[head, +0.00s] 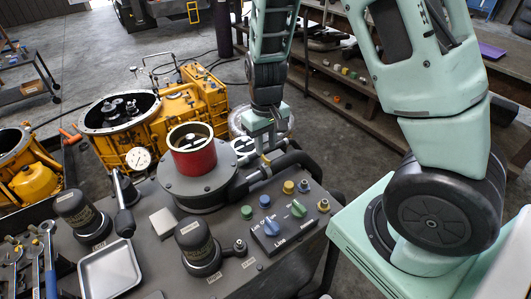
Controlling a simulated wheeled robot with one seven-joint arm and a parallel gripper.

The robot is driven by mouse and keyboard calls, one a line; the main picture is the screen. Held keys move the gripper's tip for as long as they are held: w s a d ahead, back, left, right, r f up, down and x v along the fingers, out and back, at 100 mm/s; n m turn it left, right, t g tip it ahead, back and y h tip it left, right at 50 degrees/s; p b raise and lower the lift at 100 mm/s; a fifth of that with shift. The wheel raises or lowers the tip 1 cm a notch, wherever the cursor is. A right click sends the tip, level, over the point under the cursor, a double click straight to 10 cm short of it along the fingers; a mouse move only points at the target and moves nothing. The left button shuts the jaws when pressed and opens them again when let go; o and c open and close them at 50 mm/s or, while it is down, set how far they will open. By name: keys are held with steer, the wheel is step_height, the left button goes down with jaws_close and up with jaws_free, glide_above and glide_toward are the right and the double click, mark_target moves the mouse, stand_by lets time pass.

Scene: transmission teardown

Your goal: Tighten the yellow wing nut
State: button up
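A small yellow knob-like piece (288,187) stands on the dark bench top; it may be the yellow wing nut, but its wings are too small to make out. My gripper (264,150) points down behind and slightly left of it, above black pipes beside the red-topped round fixture. The gripper appears apart from the yellow piece. Its fingertips are small and partly lost against the pipes, so I cannot tell whether they are open or shut, or touch anything.
The red cylinder (192,152) and black-capped tools (198,245) stand left. A metal tray (109,271) lies at front left. Yellow transmission housings (170,120) stand behind.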

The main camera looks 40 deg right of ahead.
mark_target(266, 161)
steer(key=shift+f, duration=2)
jaws_close()
